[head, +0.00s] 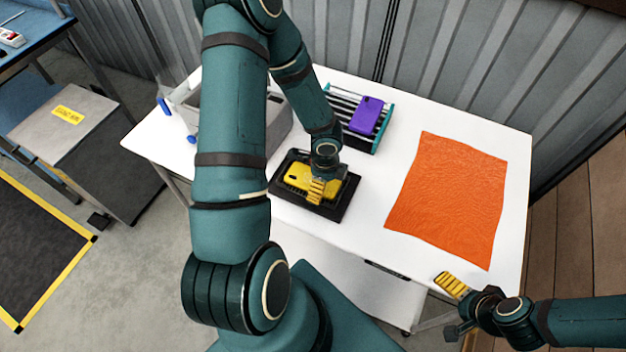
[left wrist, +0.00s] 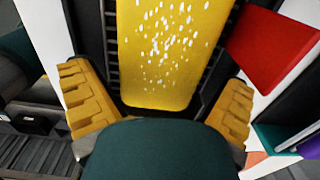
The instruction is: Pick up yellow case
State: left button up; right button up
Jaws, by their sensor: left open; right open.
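The yellow case (head: 298,174) lies in a black tray (head: 334,213) on the white table, partly covered by my left gripper (head: 318,188) in the head view. In the left wrist view, the yellow case (left wrist: 170,50) has white specks. Its near end lies between the two yellow fingers of my open left gripper (left wrist: 160,108), with a gap on each side. My right gripper (head: 453,303) is open and empty, near the table's front right edge and far from the case.
A purple case (head: 366,115) lies on a slatted rack (head: 343,99) behind the tray. An orange cloth (head: 447,200) lies flat on the table's right. A grey bin (head: 278,124) is partly hidden behind my left arm. A red item (left wrist: 268,45) shows beside the tray in the left wrist view.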

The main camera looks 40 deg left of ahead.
pick_arm(q)
jog(key=c, duration=1)
jog(key=shift+r, duration=0.1)
